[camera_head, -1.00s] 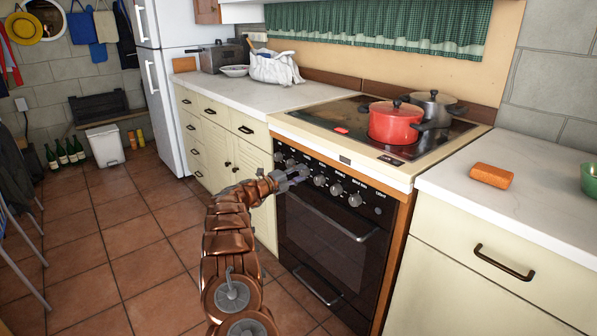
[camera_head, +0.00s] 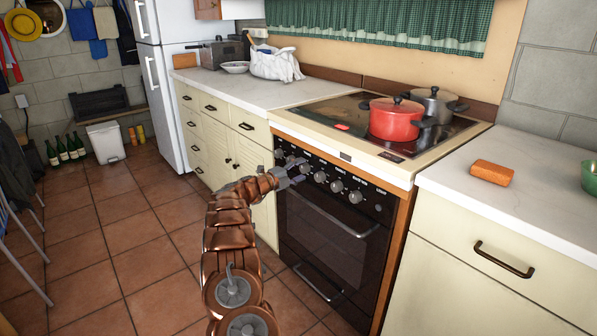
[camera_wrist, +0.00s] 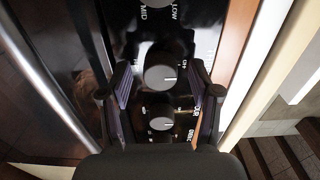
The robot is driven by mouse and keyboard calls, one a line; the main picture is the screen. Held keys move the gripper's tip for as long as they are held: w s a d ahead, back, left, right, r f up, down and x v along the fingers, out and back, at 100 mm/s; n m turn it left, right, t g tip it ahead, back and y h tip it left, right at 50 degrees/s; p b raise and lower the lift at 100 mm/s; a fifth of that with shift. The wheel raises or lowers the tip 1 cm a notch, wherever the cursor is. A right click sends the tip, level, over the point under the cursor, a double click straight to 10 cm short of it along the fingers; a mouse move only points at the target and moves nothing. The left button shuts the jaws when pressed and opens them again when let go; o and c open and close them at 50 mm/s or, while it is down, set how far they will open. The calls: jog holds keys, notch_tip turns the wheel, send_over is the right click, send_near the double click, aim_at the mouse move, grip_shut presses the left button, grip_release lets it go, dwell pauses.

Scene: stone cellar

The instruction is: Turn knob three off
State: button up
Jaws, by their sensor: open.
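The oven's control panel carries a row of grey knobs along its top front. In the head view my gripper (camera_head: 292,176) is at the left half of this row, its fingers touching or close to the panel. A knob (camera_head: 304,168) shows at the fingertips, the third from the left as far as I can tell. In the wrist view my gripper (camera_wrist: 160,84) is open, one finger on each side of a grey knob (camera_wrist: 159,72). That knob's white line points right in the picture. A second knob (camera_wrist: 160,117) lies nearer the palm. I cannot read most of the markings.
Other knobs (camera_head: 337,186) continue to the right, close to the gripper. The oven door handle (camera_head: 335,217) runs just below. A red pot (camera_head: 395,120) and a grey pot (camera_head: 435,103) stand on the hob above. The tiled floor left of my arm is clear.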

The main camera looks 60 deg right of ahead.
jog(key=v, duration=1.2)
dwell(0.5)
